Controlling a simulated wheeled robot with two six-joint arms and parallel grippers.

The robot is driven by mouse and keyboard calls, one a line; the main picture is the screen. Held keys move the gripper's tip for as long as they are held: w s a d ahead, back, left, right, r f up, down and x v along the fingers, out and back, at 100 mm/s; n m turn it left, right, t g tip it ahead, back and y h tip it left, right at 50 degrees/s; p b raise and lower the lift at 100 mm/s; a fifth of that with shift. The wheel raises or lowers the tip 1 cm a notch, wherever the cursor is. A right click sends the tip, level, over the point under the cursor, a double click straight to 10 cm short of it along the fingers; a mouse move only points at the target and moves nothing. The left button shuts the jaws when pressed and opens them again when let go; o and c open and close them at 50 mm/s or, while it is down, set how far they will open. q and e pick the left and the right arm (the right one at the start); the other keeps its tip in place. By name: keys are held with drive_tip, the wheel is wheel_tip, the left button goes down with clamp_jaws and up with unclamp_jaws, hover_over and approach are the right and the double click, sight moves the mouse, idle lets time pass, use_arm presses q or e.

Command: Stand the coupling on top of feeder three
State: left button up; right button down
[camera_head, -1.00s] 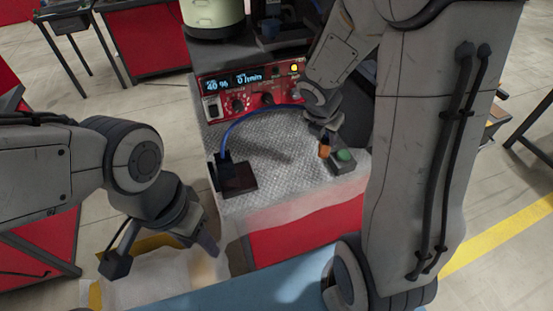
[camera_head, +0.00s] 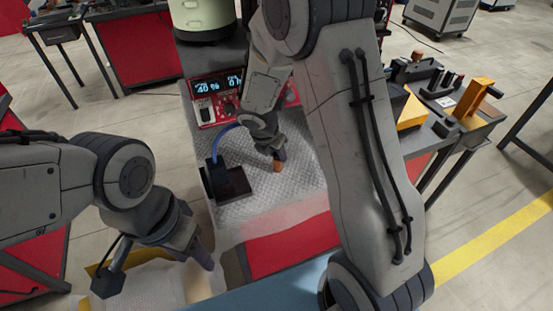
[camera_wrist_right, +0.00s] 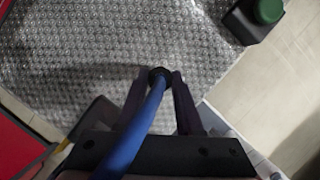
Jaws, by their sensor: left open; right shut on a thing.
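My right gripper (camera_head: 278,153) is shut on a small piece at the end of a blue hose. I take this to be the coupling (camera_head: 277,167); its orange lower end shows below the fingers in the head view. In the right wrist view a dark round part (camera_wrist_right: 160,76) with the hose (camera_wrist_right: 135,135) sits between the fingertips. My left gripper (camera_head: 207,263) is open and empty at lower left. A cream bowl unit (camera_head: 203,15) stands at the back. No feeder number is readable.
A black box (camera_head: 228,182) on the plate has the blue hose attached. The red control panel (camera_head: 207,103) stands behind, partly hidden by my right arm. A green button box (camera_wrist_right: 268,12) shows at the wrist view's upper right. A table (camera_head: 470,130) with fixtures stands right.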

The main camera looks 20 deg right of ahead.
drive_tip(key=shift+f, duration=0.8)
drive_tip(key=shift+f, duration=0.25)
drive_tip(key=c, duration=0.6)
unclamp_jaws()
drive_tip(key=shift+o, duration=0.2)
drive_tip(key=shift+r, duration=0.1)
